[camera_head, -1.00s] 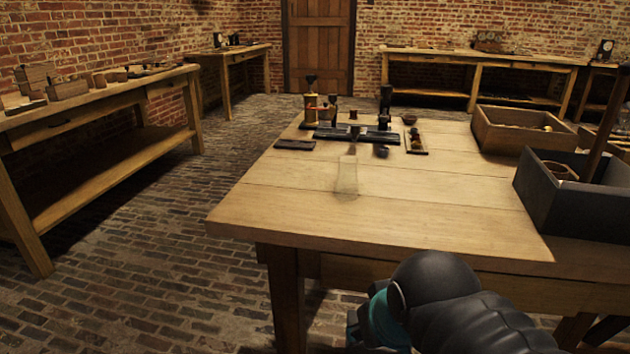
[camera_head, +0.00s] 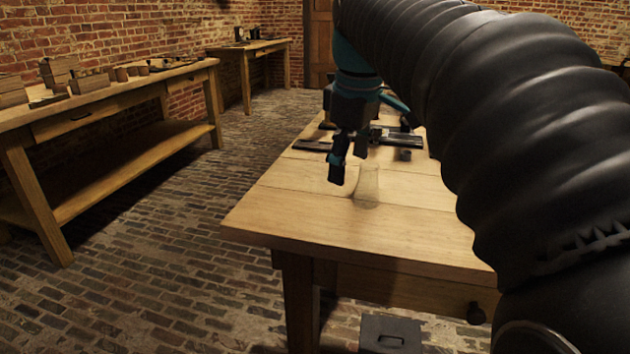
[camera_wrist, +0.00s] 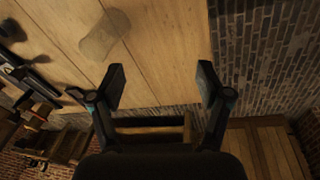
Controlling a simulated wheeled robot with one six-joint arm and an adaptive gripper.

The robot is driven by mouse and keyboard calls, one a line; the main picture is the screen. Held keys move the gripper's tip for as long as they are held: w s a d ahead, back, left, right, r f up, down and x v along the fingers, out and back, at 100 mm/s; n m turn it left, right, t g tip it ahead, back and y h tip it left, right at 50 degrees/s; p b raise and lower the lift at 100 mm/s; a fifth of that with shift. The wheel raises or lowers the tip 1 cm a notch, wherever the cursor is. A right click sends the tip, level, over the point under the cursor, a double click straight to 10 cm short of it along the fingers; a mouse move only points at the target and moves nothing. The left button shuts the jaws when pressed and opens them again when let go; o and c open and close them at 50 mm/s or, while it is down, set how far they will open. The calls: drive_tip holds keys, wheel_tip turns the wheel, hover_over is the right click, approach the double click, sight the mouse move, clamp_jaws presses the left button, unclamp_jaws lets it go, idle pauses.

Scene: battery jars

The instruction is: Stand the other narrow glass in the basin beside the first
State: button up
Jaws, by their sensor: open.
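A clear narrow glass (camera_head: 368,187) stands on the light wooden table (camera_head: 290,205), on its near left part. It is faint against the wood. The wrist view shows the glass (camera_wrist: 103,38) at upper left, outside the jaws. My gripper (camera_head: 348,164) is over the table, just left of the glass in the head view. Its two fingers (camera_wrist: 161,82) are spread wide with nothing between them. I cannot make out the basin or a first glass; my arm hides the table's right side.
Dark tools (camera_head: 390,138) lie on the table behind the glass, partly hidden by my gripper. A workbench (camera_head: 110,100) with small boxes stands along the left wall. A grey box with a handle (camera_head: 390,334) is below the table's front. The table's left front is clear.

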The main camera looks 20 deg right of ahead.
sight(368, 178)
drive_tip(key=w+d+r+n+g, duration=0.2)
drive_tip(key=w+d+r+n, duration=0.3)
drive_tip(key=w+d, duration=0.2)
drive_tip(key=f, duration=0.5)
drive_tip(key=f+b, duration=0.1)
drive_tip(key=f, duration=0.2)
drive_tip(key=shift+s, duration=0.25)
drive_tip(key=shift+d+f+b, duration=0.2)
drive_tip(key=shift+f+b, duration=0.3)
drive_tip(key=shift+f, duration=2.15)
clamp_jaws()
drive_tip(key=shift+r, duration=0.2)
